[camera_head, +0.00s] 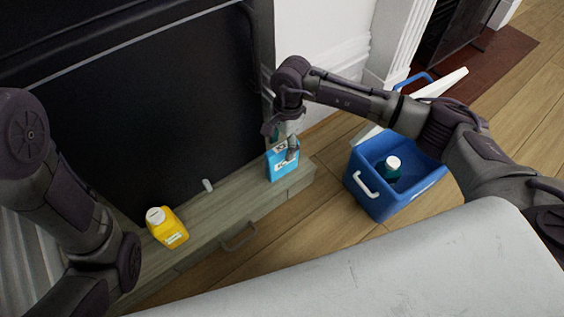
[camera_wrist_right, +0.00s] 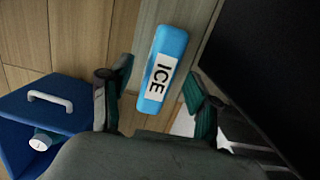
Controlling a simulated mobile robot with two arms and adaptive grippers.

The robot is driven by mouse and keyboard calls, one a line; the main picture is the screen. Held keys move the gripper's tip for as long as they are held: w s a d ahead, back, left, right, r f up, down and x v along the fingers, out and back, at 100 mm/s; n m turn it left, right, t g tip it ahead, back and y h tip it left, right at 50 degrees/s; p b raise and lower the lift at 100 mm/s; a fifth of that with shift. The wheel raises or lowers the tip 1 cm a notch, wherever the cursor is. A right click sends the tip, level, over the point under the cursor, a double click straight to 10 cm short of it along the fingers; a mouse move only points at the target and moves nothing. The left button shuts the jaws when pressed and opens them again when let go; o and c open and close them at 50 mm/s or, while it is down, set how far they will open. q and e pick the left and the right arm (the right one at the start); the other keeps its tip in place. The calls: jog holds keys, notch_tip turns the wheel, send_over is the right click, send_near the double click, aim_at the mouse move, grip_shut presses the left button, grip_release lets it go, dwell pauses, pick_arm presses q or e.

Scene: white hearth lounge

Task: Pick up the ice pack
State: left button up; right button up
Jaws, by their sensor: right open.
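The ice pack (camera_head: 281,166) is a light blue block with a white label, standing near the right end of a low wooden ledge. In the right wrist view the ice pack (camera_wrist_right: 168,52) shows "ICE" on its label. My right gripper (camera_head: 281,138) is open just above the ice pack and partly covers its top in the head view. In the wrist view its fingers (camera_wrist_right: 158,84) lie on either side of the pack, with gaps visible; no grip shows. My left arm is at the left, but its gripper is out of the picture.
A yellow bottle (camera_head: 168,228) and a small pale cylinder (camera_head: 207,185) are on the ledge (camera_head: 225,212). A large black screen (camera_head: 150,100) stands behind it. An open blue cooler (camera_head: 376,203) with a teal bottle (camera_head: 389,172) sits to the right. A pale surface (camera_head: 400,265) fills the foreground.

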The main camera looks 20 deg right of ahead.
aim_at(281, 157)
notch_tip(281, 157, down, 4)
jog(key=b, duration=0.4)
jog(key=shift+a+f, duration=0.1)
jog(key=shift+f, duration=0.15)
jog(key=shift+a+f, duration=0.1)
jog(key=shift+f, duration=0.2)
jog(key=shift+f+b, duration=0.25)
jog(key=shift+b, duration=0.05)
grip_shut()
